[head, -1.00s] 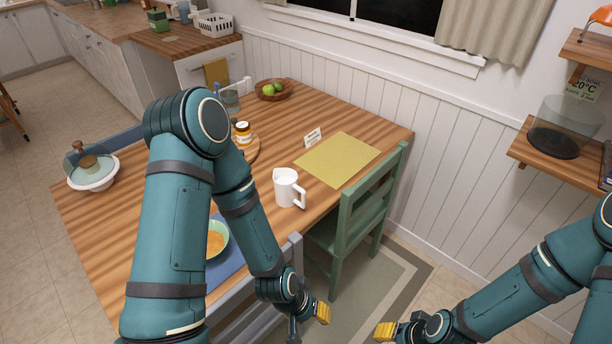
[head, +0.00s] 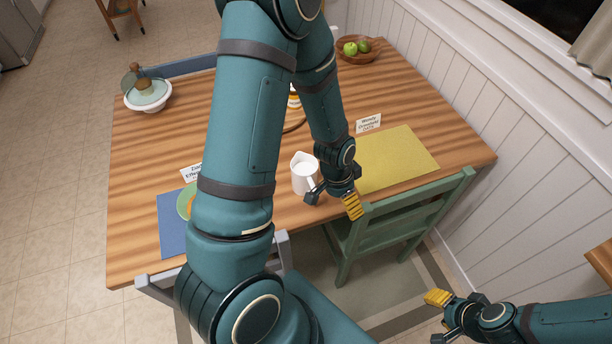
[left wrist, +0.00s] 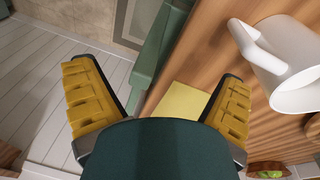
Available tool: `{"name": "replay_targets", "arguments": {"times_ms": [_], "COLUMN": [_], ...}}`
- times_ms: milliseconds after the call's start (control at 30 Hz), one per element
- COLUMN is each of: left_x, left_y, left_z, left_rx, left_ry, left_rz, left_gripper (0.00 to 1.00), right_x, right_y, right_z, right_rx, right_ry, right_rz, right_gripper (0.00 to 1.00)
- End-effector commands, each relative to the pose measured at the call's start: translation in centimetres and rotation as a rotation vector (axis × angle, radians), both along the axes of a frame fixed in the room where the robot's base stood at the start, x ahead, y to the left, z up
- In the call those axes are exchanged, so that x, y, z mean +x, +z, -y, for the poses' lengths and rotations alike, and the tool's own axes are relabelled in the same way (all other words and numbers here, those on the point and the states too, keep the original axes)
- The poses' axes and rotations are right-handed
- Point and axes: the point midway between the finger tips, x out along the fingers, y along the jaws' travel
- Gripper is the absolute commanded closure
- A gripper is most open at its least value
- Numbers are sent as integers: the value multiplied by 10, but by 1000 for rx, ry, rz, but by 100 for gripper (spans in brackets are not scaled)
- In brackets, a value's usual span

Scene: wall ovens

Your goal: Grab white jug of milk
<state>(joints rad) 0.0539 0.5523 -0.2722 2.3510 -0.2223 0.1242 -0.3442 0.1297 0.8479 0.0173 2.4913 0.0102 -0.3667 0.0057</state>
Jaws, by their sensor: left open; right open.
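The white jug (head: 304,172) stands upright on the wooden table near its front edge, with its handle toward the lower right. My left gripper (head: 333,204) is open and empty, just right of the jug, near the handle. In the left wrist view the jug (left wrist: 290,72) and its handle are at the upper right, outside the spread yellow fingers of my left gripper (left wrist: 158,85). The jug is not between them. My right gripper (head: 438,318) is open and empty, low at the right, away from the table.
A green chair (head: 405,222) stands at the table's front right, below my left gripper. A yellow mat (head: 400,160) lies right of the jug. A blue mat (head: 172,230) with a bowl is at the left, partly hidden by my arm. A fruit bowl (head: 358,55) is at the back.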

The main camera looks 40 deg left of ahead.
Motion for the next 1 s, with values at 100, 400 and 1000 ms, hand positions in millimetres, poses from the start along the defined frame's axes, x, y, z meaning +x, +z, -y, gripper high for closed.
{"name": "replay_targets", "arguments": {"times_ms": [100,400,1000], "left_x": [4,-7,-6], "left_y": [55,80,1], "left_z": [-57,-106,-104], "left_rx": [89,158,157], "left_ry": [-108,-207,-204], "left_rz": [-14,-70,-66], "left_gripper": [4,4,4], "right_x": [4,7,5], "right_y": [18,22,7], "right_z": [1,1,1], "right_rx": [-1,-3,-4], "right_ry": [-6,-12,-9], "right_rz": [8,15,10], "right_gripper": [53,53,53]}}
